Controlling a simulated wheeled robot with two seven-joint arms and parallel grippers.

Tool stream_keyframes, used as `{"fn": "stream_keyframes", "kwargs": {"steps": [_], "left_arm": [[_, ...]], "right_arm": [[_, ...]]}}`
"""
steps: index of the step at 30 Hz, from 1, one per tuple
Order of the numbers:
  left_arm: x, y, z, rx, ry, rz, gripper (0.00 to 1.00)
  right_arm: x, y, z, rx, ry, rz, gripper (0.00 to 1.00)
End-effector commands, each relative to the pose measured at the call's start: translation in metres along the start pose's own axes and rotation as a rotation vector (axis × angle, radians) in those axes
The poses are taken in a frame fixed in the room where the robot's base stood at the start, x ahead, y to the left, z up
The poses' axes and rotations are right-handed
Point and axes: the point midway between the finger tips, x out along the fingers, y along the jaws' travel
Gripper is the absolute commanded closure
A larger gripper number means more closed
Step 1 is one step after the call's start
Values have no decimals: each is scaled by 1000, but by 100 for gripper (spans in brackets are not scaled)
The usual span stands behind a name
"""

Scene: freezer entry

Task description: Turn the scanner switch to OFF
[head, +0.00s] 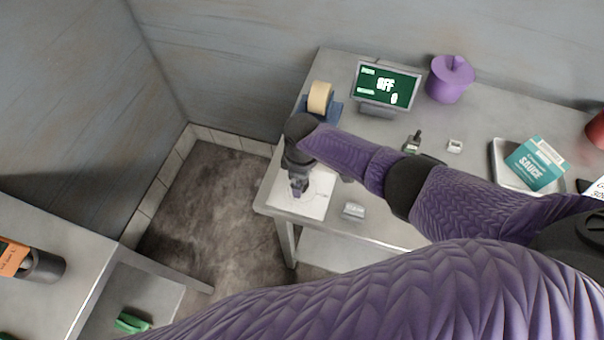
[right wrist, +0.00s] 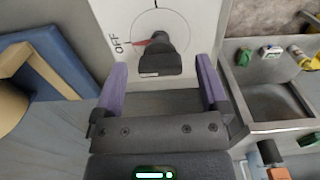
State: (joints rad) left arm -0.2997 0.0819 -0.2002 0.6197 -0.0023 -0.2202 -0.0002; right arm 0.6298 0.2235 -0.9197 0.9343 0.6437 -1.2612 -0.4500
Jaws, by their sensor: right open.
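The scanner switch is a white panel (head: 317,196) on the grey table's near left corner. In the right wrist view it has a dark knob (right wrist: 156,58) with a red pointer (right wrist: 141,42). The pointer faces the OFF label (right wrist: 119,44) on the left. My right gripper (head: 298,190) is over the panel. In the right wrist view its purple fingers (right wrist: 163,68) are apart, one on each side of the knob; I cannot tell whether they touch it. A screen (head: 386,87) behind shows text that looks like OFF. My left gripper is not in view.
A tape dispenser (head: 320,102) stands behind the panel, and a purple round container (head: 450,80) beside the screen. A small grey block (head: 353,211) lies at the front edge. A sauce box (head: 536,164) lies in a tray at right. Floor is open at left.

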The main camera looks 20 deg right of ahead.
Motion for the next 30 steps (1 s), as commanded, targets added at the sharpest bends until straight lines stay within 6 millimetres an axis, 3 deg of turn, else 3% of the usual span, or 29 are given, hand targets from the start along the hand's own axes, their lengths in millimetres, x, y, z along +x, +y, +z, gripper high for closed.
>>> {"fn": "stream_keyframes", "kwargs": {"steps": [5,12,18,30], "left_arm": [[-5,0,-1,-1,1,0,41],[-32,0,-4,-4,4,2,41],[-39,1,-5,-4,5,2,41],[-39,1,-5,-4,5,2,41]], "right_arm": [[-8,0,0,1,1,0,6],[-65,1,0,0,3,2,6],[-96,0,0,0,1,1,6],[-99,0,0,0,0,0,6]]}}
